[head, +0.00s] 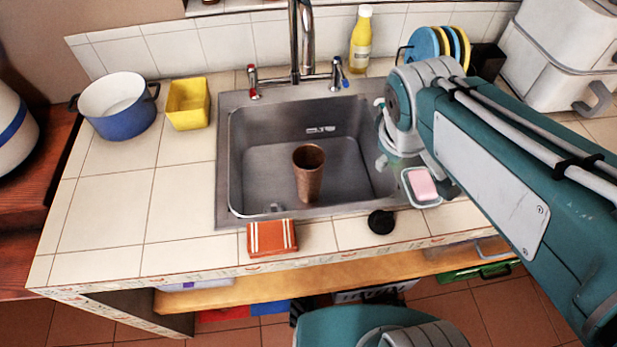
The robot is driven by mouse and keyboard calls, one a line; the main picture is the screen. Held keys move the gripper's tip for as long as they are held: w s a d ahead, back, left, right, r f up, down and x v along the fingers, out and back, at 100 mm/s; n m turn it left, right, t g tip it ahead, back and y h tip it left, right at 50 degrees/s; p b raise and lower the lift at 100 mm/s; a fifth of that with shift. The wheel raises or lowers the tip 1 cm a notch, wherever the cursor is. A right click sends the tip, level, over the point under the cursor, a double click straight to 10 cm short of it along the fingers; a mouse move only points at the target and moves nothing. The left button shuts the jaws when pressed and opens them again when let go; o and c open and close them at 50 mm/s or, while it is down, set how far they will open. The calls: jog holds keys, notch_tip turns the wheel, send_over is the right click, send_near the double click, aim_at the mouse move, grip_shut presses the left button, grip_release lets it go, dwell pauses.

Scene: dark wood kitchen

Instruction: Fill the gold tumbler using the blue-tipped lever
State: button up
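The gold tumbler (309,175) looks copper-brown and stands upright in the steel sink (262,165), near the middle of the basin. Its open mouth faces up, and its contents cannot be made out. The blue-tipped lever (338,73) is on the right side of the tap (296,45), behind the sink. A red-tipped lever (253,82) is on the left side. No water stream shows. My gripper (384,122) is partly hidden by my arm at the sink's right edge, to the right of the tumbler and in front of the blue-tipped lever. Its fingers are not clear.
A yellow bottle (361,40) stands right of the tap. A soap dish (421,188) and black stopper (381,222) lie on the right front counter. An orange striped packet (271,237) lies at the front. A blue pot (117,106) and yellow container (188,104) stand left.

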jog(key=w+a+f+n+g+h, duration=0.1)
jog(key=w+a+f+n+h, duration=0.1)
jog(key=w+a+f+n, duration=0.55)
jog(key=n, duration=0.9)
send_near(317, 172)
jog(key=a, duration=0.2)
jog(key=shift+h, duration=0.4)
jog(key=x, duration=0.6)
jog(key=shift+w+d+r, duration=0.15)
jog(key=shift+d, duration=0.1)
jog(key=x, duration=0.5)
jog(key=shift+d, duration=0.2)
jog(key=shift+c, duration=0.3)
grip_shut()
